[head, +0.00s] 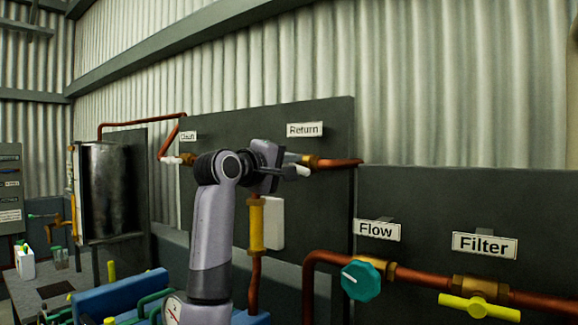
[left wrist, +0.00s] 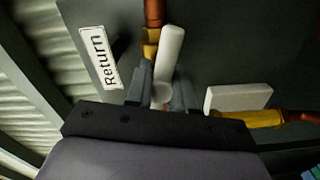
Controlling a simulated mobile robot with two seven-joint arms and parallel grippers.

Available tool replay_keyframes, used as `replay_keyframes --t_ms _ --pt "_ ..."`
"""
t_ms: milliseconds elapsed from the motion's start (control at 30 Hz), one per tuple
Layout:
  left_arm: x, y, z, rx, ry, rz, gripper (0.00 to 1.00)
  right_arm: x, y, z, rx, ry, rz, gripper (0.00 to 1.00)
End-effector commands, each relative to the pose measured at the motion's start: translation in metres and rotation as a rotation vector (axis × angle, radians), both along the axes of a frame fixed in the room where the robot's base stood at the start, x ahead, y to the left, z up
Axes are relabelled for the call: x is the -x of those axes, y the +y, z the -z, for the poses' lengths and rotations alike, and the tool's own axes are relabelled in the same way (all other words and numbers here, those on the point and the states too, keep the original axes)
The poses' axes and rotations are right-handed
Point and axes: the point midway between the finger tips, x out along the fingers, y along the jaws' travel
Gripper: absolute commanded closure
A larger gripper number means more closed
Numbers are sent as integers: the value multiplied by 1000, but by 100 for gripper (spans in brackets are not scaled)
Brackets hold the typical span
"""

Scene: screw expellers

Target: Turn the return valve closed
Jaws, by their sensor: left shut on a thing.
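The return valve's white handle (head: 298,170) shows just below the "Return" label (head: 304,129), beside its brass fitting (head: 308,160) on a copper pipe. My left gripper (head: 284,163) reaches the valve from the left and hides much of it. In the left wrist view the white handle (left wrist: 171,50) sticks out past the fingers, and its rounded lower end lies between them. My left gripper (left wrist: 161,93) is shut on the handle there. The label (left wrist: 99,58) also shows in that view. My right gripper is in neither view.
A teal flow knob (head: 361,280) and a yellow filter handle (head: 479,308) stand out from the lower right panel (head: 460,210). A yellow pipe section (head: 256,225) and a white plate (head: 274,223) are below my gripper. Another white handle (head: 172,160) is to its left.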

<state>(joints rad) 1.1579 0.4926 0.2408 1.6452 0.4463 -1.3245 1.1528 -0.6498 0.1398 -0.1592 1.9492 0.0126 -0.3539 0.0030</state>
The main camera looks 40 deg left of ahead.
Motion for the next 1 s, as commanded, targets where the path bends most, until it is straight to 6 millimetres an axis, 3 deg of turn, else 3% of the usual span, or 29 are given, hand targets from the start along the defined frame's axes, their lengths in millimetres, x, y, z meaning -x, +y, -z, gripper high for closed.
replay_keyframes --t_ms 367,1000 --pt "0 1 0 -138 17 -2 100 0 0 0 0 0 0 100" --pt "0 1 0 -723 83 -2 100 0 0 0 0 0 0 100"
